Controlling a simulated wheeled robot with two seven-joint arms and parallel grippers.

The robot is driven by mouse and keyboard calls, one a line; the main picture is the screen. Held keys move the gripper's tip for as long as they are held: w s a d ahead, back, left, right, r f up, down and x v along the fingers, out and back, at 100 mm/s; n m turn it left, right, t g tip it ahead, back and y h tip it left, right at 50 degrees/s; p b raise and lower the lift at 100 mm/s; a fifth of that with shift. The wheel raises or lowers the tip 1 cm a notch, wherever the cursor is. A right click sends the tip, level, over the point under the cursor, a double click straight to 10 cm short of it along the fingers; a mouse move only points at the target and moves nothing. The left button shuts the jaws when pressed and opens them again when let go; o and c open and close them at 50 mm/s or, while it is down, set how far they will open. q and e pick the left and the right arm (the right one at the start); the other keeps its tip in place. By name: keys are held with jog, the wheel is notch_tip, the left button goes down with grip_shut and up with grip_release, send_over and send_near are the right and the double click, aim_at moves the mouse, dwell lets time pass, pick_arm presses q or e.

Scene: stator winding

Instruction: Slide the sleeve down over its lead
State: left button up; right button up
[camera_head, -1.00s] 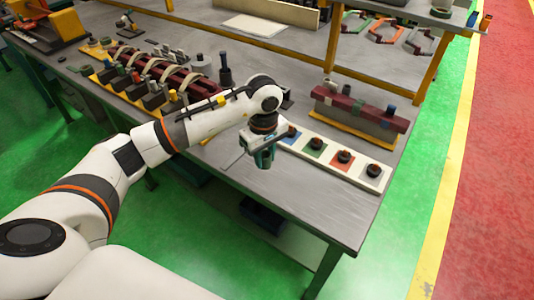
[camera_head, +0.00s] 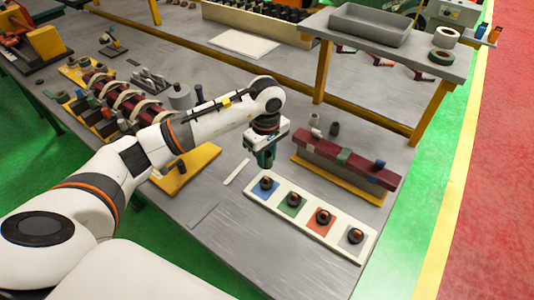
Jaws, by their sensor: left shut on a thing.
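My left gripper (camera_head: 265,157) comes in from the left and points down above the bench, just left of a long dark red bar (camera_head: 320,148). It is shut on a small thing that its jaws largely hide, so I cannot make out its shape. The bar lies on a grey block with a yellow base, and has a green band (camera_head: 343,157) and a blue band (camera_head: 378,166). A white upright piece (camera_head: 314,121) and a dark one (camera_head: 334,129) stand by its far side. I cannot tell which of these parts is the lead. My right gripper is out of view.
A white strip (camera_head: 299,226) with blue, green, red and grey squares, each bearing a dark round piece, lies in front. A red coil assembly (camera_head: 112,92) stands at left. A raised shelf (camera_head: 400,58) with a grey tray is at back right.

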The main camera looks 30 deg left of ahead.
pick_arm(q)
jog(key=b, duration=0.2)
send_over(267, 178)
jog(key=shift+s+f, duration=0.1)
jog(key=shift+f, duration=2.25)
jog(key=shift+f+b, duration=1.1)
jog(key=shift+b, duration=0.15)
jog(key=o, duration=1)
notch_tip(267, 178, up, 12)
jog(key=shift+r+b, duration=0.1)
jog(key=shift+b, duration=1)
